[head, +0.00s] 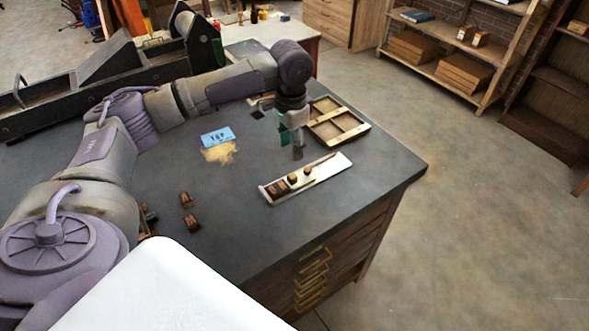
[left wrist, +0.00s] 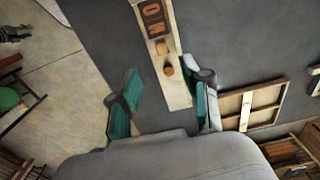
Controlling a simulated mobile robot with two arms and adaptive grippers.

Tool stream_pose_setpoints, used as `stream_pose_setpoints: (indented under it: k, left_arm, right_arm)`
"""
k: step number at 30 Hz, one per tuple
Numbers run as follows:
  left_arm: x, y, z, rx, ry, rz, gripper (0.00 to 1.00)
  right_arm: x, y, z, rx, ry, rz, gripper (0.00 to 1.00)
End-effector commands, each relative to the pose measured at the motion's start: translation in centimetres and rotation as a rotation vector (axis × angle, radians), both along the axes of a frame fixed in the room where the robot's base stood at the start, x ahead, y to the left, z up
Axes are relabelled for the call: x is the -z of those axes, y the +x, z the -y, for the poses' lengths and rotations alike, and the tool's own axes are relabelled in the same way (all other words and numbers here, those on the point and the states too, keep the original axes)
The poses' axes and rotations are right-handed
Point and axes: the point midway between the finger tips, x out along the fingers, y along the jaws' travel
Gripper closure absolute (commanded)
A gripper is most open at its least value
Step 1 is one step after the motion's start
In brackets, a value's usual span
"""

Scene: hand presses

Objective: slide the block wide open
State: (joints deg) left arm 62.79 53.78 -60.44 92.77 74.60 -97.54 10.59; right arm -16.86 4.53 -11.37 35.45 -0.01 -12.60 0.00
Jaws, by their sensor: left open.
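A long pale tray (head: 328,168) lies on the dark tabletop in the head view, and it also shows in the left wrist view (left wrist: 182,98). Brown lettered type blocks (head: 277,188) stand at its near-left end; in the left wrist view they (left wrist: 153,20) are at the top. Two small brown knob-like pieces (left wrist: 168,70) sit further along the tray. Which piece is the sliding block I cannot tell for certain. Nothing is between the pads.
A wooden divided box (head: 350,126) lies beside the tray's far end. A blue card (head: 218,136) and loose type blocks (head: 187,200) lie to the left. A large press (head: 75,97) stands at the back left. Dark tabletop is bare in front of the tray.

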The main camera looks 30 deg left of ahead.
Motion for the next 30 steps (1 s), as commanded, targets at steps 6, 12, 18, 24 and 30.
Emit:
stream_pose_setpoints:
  k: [6,12,18,24,30]
  left_arm:
    - [4.8,-0.1,0.0,-0.001,0.002,-0.005,0.52]
    - [8.5,0.0,0.0,0.001,0.003,-0.003,0.52]
    - [10.4,0.0,0.0,0.001,0.001,-0.001,0.52]
    - [10.8,0.1,0.0,0.001,0.001,0.001,0.52]
    - [10.8,0.1,0.0,0.001,0.001,0.001,0.62]
  right_arm:
    - [-0.9,-3.7,0.2,0.0,-0.003,-0.053,0.6]
    - [-1.7,-0.1,-0.1,-0.001,0.001,0.001,0.6]
    - [-2.1,1.6,-0.2,-0.001,0.004,0.027,0.6]
    - [-2.0,-0.3,-0.1,-0.002,0.001,-0.002,0.6]
    - [-1.9,-1.3,0.0,-0.002,0.0,-0.018,0.6]
